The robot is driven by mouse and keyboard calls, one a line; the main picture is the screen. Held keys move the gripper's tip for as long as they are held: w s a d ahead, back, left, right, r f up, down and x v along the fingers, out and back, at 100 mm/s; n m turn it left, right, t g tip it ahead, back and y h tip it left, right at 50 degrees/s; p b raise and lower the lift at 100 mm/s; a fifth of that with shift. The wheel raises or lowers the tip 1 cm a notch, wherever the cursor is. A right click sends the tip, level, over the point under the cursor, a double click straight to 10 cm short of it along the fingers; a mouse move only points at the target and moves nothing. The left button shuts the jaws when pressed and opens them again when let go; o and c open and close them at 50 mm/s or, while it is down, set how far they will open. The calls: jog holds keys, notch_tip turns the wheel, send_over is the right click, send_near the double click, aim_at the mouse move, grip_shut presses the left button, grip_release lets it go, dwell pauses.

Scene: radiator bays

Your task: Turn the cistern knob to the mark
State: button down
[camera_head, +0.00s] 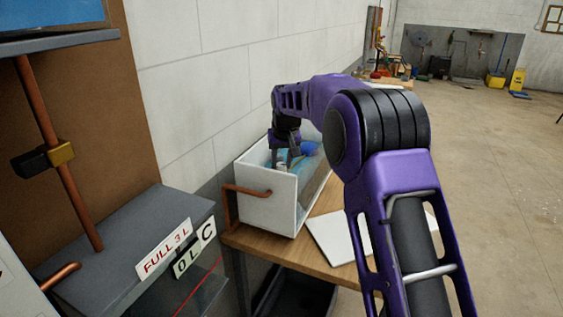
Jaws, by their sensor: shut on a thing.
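The cistern (268,213) is an open white box on a wooden table, with blue water and a blue ball float (308,148) inside. My gripper (284,162) reaches down into it from above, left of the float. Its fingers are shut around what looks like the cistern knob, a small pale piece at the fingertips, mostly hidden by the fingers. I cannot make out the mark or which way the knob points. My purple arm hides the cistern's right end.
A copper pipe (240,190) joins the cistern's near end. A white sheet or lid (335,237) lies on the table (270,250). A grey box labelled "FULL 3 L" (120,245) stands at the left, below a copper pipe with a brass valve (61,152). The floor at right is clear.

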jog(key=c, duration=0.5)
grip_release()
jog(key=v, duration=1.7)
jog(key=shift+s+r+p, duration=0.15)
jog(key=shift+p, duration=0.3)
